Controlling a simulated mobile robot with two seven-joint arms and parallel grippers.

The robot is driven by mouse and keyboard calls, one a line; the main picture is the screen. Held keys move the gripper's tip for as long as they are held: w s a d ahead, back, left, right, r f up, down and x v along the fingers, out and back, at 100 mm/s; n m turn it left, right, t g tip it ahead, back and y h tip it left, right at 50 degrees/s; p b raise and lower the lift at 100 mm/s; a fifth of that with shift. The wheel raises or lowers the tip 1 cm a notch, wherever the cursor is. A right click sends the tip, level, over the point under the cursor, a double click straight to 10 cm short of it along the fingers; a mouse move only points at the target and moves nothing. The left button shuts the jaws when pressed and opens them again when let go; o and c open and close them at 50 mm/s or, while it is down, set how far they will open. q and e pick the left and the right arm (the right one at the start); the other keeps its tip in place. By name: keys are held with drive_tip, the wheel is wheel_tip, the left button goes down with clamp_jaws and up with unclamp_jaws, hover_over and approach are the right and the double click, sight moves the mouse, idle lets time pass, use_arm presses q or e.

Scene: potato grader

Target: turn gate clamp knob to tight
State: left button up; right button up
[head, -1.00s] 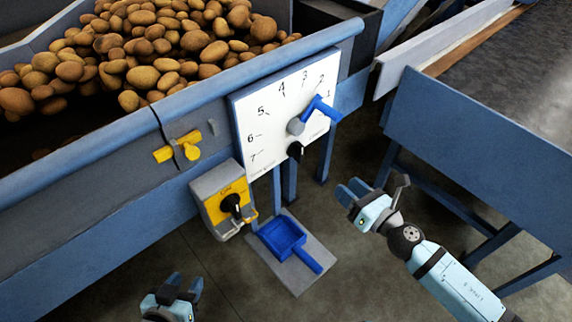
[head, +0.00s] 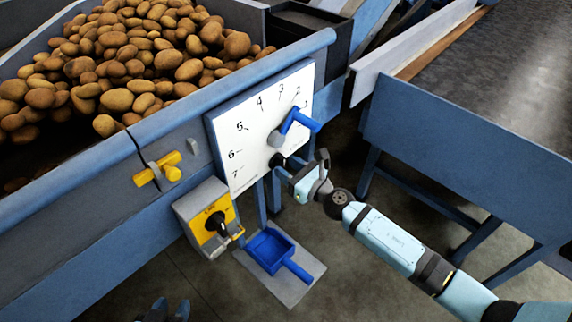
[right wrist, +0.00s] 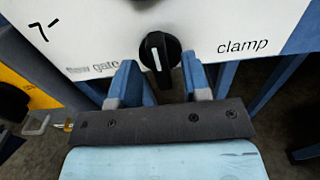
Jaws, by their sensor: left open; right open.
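The gate clamp knob is black with a white pointer line. In the right wrist view the knob (right wrist: 160,60) sits at the lower edge of the white dial plate, beside the word "clamp". Its pointer line stands nearly upright. My right gripper (right wrist: 162,82) is open, with one blue finger on each side below the knob; I cannot tell whether they touch it. In the head view the knob (head: 277,160) is partly hidden by the right gripper (head: 285,172). My left gripper (head: 170,312) is open at the bottom edge, mostly out of frame.
The numbered dial plate (head: 250,130) carries a blue lever (head: 299,121) just above the knob. A yellow switch box (head: 207,216) is left of it, and a yellow handle (head: 158,169) is further left. A blue scoop (head: 275,250) lies below. Potatoes fill the hopper.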

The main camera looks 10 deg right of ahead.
drive_tip(key=shift+w+a, duration=0.25)
drive_tip(key=shift+w, duration=0.1)
drive_tip(key=shift+c, duration=0.2)
use_arm(q)
drive_tip(key=shift+d+r, duration=0.1)
drive_tip(key=shift+r, duration=0.05)
use_arm(e)
clamp_jaws()
